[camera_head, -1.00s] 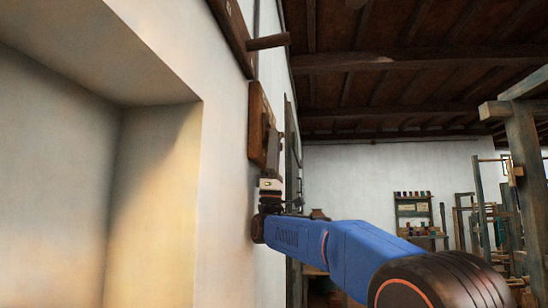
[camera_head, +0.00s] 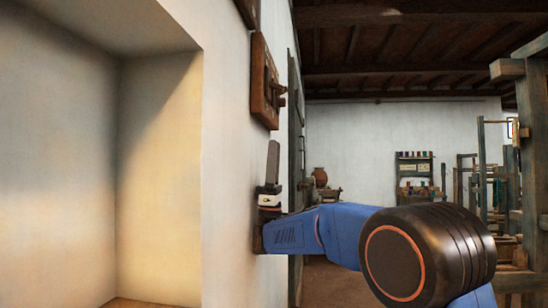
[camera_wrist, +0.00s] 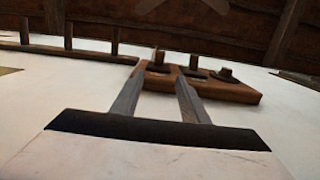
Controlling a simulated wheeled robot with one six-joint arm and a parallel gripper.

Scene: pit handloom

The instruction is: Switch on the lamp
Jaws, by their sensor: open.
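A brown wooden switch board (camera_head: 262,85) is mounted on the white wall in the head view, with a dark switch part (camera_head: 278,89) standing out from its face. In the wrist view the board (camera_wrist: 235,92) lies beyond the fingers, with three small knobs or levers on it, the rightmost (camera_wrist: 225,74) clear of the fingers. My gripper (camera_head: 273,149) points upward close to the wall, below the board and apart from it. Its two fingers (camera_wrist: 161,75) are spread and empty in the wrist view. I cannot clearly identify the lamp.
A recessed wall niche (camera_head: 160,170) fills the left. Wooden loom frames (camera_head: 528,150) stand at right, and a shelf (camera_head: 414,170) with small coloured items is at the far wall. A clay pot (camera_head: 320,177) stands beyond my arm. Dark beams cross the ceiling.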

